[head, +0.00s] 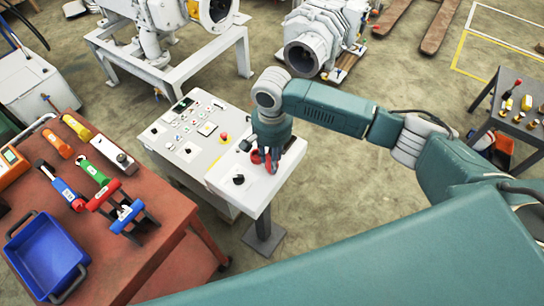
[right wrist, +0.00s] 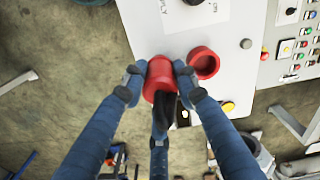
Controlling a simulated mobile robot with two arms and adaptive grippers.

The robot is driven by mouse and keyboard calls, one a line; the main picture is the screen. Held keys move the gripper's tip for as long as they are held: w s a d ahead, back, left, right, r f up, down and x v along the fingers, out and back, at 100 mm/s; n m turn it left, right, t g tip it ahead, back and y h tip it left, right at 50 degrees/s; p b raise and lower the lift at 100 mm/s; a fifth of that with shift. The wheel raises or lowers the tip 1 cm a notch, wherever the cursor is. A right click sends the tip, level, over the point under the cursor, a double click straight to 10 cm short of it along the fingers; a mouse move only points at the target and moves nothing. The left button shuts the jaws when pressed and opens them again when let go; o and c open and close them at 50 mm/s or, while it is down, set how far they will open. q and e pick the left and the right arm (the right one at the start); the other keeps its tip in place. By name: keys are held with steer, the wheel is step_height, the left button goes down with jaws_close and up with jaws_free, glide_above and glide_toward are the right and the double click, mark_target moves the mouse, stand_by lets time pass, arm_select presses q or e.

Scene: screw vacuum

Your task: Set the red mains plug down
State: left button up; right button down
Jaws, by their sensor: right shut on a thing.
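My right gripper (head: 262,158) is over the near end of the white control panel. In the right wrist view its fingers (right wrist: 160,84) are shut on the red mains plug (right wrist: 159,74), with a dark part of the plug towards the palm. A round red socket (right wrist: 203,62) on the panel is just right of the plug and looks empty. The plug overlaps the panel's edge; whether it touches the panel I cannot tell. In the head view the red at the gripper (head: 266,160) is partly hidden by the fingers. My left gripper is not in view.
The panel (head: 215,172) carries a black knob (head: 239,179), buttons and a red emergency stop (head: 223,137). A red-brown bench (head: 150,262) at the left holds several tools and a blue bin (head: 45,258). A dark table with small parts stands at the far right.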

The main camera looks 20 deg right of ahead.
steer(key=c, duration=1.5)
jaws_free()
steer(key=shift+f, duration=0.1)
steer(key=shift+o, duration=0.8)
step_height(320, 180, up, 11)
steer(key=shift+b, duration=1.1)
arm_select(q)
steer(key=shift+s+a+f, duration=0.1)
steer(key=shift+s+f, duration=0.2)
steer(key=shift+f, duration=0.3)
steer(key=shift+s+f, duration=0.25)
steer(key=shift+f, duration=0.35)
arm_select(e)
steer(key=shift+r, duration=0.65)
